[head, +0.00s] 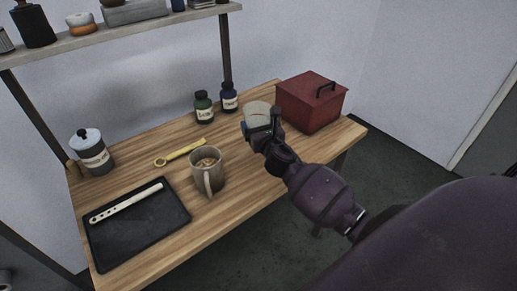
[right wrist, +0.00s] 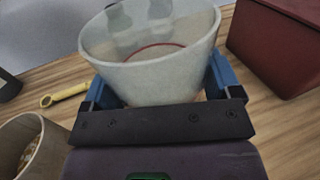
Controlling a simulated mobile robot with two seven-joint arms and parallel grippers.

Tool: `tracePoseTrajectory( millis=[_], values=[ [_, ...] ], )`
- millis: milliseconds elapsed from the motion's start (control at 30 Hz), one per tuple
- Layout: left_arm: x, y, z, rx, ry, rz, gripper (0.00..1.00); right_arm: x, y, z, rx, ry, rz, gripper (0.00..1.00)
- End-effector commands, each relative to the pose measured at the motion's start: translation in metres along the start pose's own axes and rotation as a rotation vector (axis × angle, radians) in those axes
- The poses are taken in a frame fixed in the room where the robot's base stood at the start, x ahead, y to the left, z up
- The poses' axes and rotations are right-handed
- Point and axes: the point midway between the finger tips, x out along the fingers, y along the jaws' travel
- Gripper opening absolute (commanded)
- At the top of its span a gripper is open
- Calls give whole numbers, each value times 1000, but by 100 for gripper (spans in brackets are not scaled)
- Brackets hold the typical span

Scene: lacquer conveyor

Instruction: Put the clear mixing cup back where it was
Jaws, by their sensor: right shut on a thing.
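The clear mixing cup (head: 257,115) is in my right gripper (head: 264,130), in front of the red box and to its left. In the right wrist view the cup (right wrist: 150,72) is upright and translucent, with a reddish line showing inside. The blue fingers of the right gripper (right wrist: 160,95) are closed on its two sides. I cannot tell whether the cup's base touches the table. My left gripper is not in view.
A mug (head: 207,172) stands left of my right gripper, near a yellow wrench (head: 180,152). A red box (head: 310,103) is close on the right. Two small bottles (head: 204,107) stand behind. A black tray (head: 138,236) holds a pale strip. A lidded jar (head: 92,153) stands far left.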

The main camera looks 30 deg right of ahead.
Motion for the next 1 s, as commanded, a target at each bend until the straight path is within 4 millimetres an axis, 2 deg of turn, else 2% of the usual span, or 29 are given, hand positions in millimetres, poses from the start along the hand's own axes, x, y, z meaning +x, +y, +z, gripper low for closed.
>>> tracePoseTrajectory(
  millis=[33, 100, 233, 467, 767, 1000],
  values=[
    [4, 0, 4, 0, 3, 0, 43, -1, 1, -16, 4, 6, -2, 58],
    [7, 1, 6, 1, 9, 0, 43, 0, 1, -30, 3, 3, -2, 58],
    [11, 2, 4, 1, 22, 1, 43, 0, 2, -49, 3, 2, -2, 58],
    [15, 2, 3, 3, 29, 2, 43, 0, 2, -59, 1, 0, -1, 58],
    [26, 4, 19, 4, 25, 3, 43, 0, 3, -94, 1, 2, 0, 58],
    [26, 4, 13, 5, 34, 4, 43, 0, 3, -93, -1, 0, 0, 58]
  ],
)
